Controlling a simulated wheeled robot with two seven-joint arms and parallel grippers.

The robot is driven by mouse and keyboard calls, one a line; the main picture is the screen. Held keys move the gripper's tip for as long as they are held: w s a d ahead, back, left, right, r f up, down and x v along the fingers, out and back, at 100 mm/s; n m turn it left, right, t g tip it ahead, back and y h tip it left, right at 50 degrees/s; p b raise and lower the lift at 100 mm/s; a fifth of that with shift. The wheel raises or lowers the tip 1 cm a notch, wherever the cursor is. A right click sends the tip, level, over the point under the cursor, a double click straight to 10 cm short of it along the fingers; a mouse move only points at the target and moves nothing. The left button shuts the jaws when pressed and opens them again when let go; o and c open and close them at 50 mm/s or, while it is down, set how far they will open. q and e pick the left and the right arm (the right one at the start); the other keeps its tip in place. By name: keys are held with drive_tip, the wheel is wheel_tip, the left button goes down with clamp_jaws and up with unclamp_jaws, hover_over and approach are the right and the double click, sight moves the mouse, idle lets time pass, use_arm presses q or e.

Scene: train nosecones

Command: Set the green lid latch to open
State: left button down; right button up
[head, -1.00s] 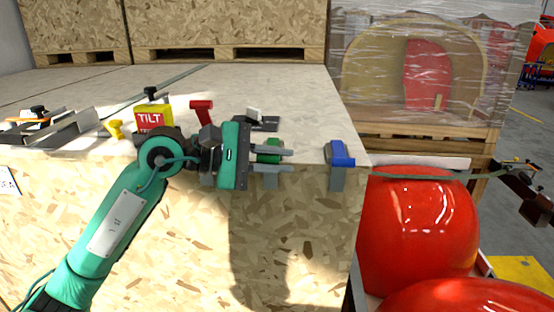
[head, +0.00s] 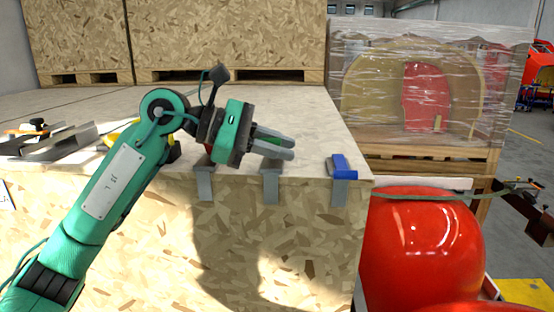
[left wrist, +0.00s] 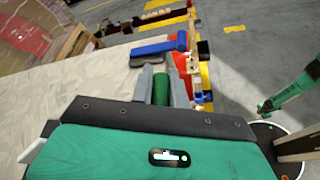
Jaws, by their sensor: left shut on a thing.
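The green lid latch (head: 271,141) is at the edge of the large chipboard crate, above a grey bracket, mostly covered by my fingers in the head view. My left gripper (head: 273,143) is shut on its green handle, with the fingers angled slightly down to the right. In the left wrist view the green handle (left wrist: 161,88) shows between the two grey fingers of my left gripper (left wrist: 162,84). The exact angle of the latch is hard to read behind the fingers. My right gripper is not in view.
A blue latch (head: 341,167) sits to the right on the same edge; it also shows in the left wrist view (left wrist: 155,48). Grey clamps (head: 45,138) lie at the far left. Red nosecones (head: 420,250) stand right of the crate. The crate top (head: 290,105) behind the gripper is clear.

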use_arm(q)
drive_tip(key=shift+w+r+n, duration=0.2)
drive_tip(key=shift+r+n, duration=0.1)
drive_tip(key=shift+r, duration=0.1)
drive_tip(key=shift+g, duration=0.3)
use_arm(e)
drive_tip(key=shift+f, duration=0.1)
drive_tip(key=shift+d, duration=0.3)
use_arm(q)
drive_tip(key=c, duration=1.4)
unclamp_jaws()
drive_tip(key=shift+w+d, duration=0.1)
drive_tip(key=shift+d, duration=0.05)
drive_tip(key=shift+o, duration=0.2)
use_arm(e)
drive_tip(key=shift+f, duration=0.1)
